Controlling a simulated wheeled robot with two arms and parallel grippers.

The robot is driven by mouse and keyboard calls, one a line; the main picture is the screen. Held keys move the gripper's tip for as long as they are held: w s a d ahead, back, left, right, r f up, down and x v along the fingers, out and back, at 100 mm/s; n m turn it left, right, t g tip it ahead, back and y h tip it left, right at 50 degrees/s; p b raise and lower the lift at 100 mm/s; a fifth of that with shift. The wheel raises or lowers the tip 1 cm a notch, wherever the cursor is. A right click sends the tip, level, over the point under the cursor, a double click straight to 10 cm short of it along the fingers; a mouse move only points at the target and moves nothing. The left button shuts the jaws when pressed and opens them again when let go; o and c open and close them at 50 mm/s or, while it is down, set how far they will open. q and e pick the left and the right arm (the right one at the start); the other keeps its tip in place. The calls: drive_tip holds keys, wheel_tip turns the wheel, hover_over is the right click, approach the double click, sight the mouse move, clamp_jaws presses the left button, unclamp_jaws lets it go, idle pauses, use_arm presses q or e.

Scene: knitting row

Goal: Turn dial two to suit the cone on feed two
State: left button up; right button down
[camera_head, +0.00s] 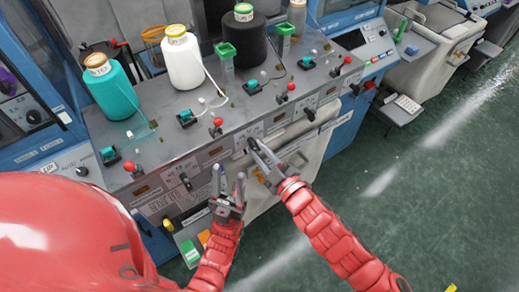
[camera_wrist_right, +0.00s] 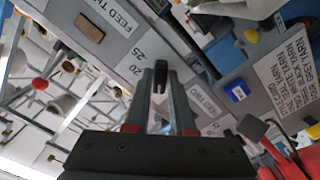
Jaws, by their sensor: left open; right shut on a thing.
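My right gripper (camera_head: 256,150) is at the machine's front face. In the right wrist view its fingers (camera_wrist_right: 158,92) are shut on a small black dial (camera_wrist_right: 156,68). A label reading "FEED TW", partly cut off, and the numbers 20 and 25 are printed beside that dial. The dial's pointer setting cannot be read. My left gripper (camera_head: 228,180) is open and empty in front of the panel, to the left of the right one. On the machine top stand a teal cone (camera_head: 114,93), a white cone (camera_head: 183,62) and a black cone (camera_head: 243,42), each with a labelled top.
Red-knobbed levers (camera_head: 216,122) and green-and-black feed parts (camera_head: 187,118) line the machine's top edge. A printed yarn card (camera_wrist_right: 287,72) is beside the dial in the wrist view. Another black knob (camera_head: 184,181) is on the front face. Green floor (camera_head: 420,190) is open at right.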

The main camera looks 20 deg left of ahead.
drive_tip(key=shift+m, duration=0.4)
drive_tip(key=m+b, duration=0.1)
drive_tip(key=m, duration=0.2)
drive_tip(key=shift+f, duration=0.1)
drive_tip(key=shift+m+b, duration=0.65)
drive_tip(key=shift+m, duration=1.35)
drive_tip(key=c, duration=0.8)
unclamp_jaws()
drive_tip(key=shift+o, duration=0.2)
